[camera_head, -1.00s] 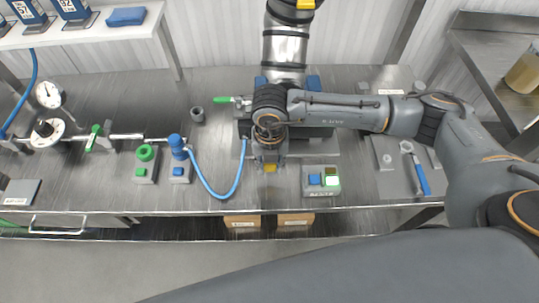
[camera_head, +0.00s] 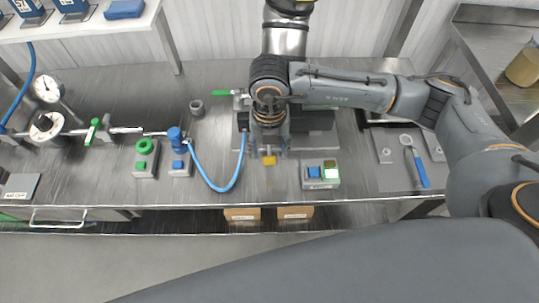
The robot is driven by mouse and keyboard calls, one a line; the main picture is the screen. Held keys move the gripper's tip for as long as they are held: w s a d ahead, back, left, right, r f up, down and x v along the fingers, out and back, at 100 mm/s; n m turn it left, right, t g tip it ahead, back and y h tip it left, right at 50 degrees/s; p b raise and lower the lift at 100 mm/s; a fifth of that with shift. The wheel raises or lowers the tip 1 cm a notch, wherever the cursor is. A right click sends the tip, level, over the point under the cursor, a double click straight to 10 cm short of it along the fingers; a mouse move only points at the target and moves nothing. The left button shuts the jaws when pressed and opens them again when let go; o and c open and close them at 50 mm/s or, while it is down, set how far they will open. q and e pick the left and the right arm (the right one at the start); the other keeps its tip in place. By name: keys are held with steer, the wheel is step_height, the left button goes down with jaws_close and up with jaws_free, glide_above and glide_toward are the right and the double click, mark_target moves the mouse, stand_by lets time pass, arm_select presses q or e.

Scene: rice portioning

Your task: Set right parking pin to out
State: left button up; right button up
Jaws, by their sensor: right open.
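My right gripper (camera_head: 269,160) points down in front of the dark machine block (camera_head: 315,138) at the middle of the bench. It is open, with no object visible in it. My arm hides much of the block's top. I cannot make out which part is the right parking pin. Small grey plates with round tops, one left (camera_head: 386,149) and one right (camera_head: 433,147) of a blue-handled tool (camera_head: 416,164), lie on the mat at right. A green-handled lever (camera_head: 221,93) sticks out left of the block. My left gripper is not in view.
A button box (camera_head: 320,174) with blue and green-white buttons stands right of the gripper. A blue hose (camera_head: 218,187) loops at left from a blue fitting (camera_head: 175,136). A green-knobbed box (camera_head: 145,158) and a gauge (camera_head: 47,88) stand further left. The bench front (camera_head: 260,196) is clear.

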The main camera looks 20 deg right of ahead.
step_height(320, 180, up, 7)
stand_by(0.3)
stand_by(0.5)
